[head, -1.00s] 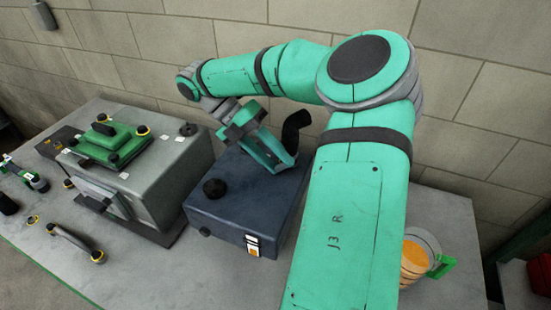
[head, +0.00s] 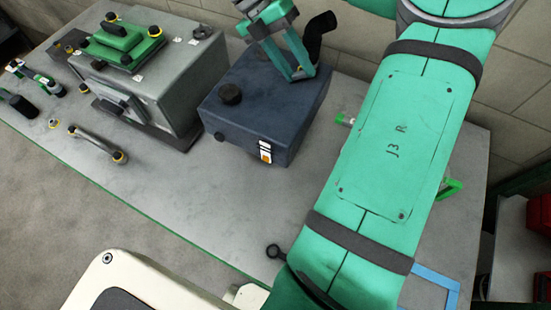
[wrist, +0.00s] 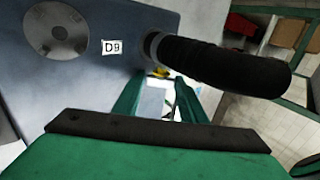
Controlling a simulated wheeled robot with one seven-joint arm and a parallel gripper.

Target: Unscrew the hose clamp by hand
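A dark blue box (head: 255,105) stands on the bench, with a bent black hose (head: 318,32) rising from its far right side. The hose also shows in the wrist view (wrist: 220,66), leaving the box face beside a D9 label. A small yellow part (wrist: 160,72) sits just below the hose's base; it may belong to the hose clamp, which I cannot make out clearly. My gripper (head: 302,72) is just in front of the hose in the head view. In the wrist view its two green fingers (wrist: 159,80) stand apart, with the yellow part showing beyond the gap. Nothing shows held between them.
A grey box (head: 180,85) with a green lid stands left of the blue box. A blue outline (head: 440,285) lies at lower right. My arm hides part of the bench's right side.

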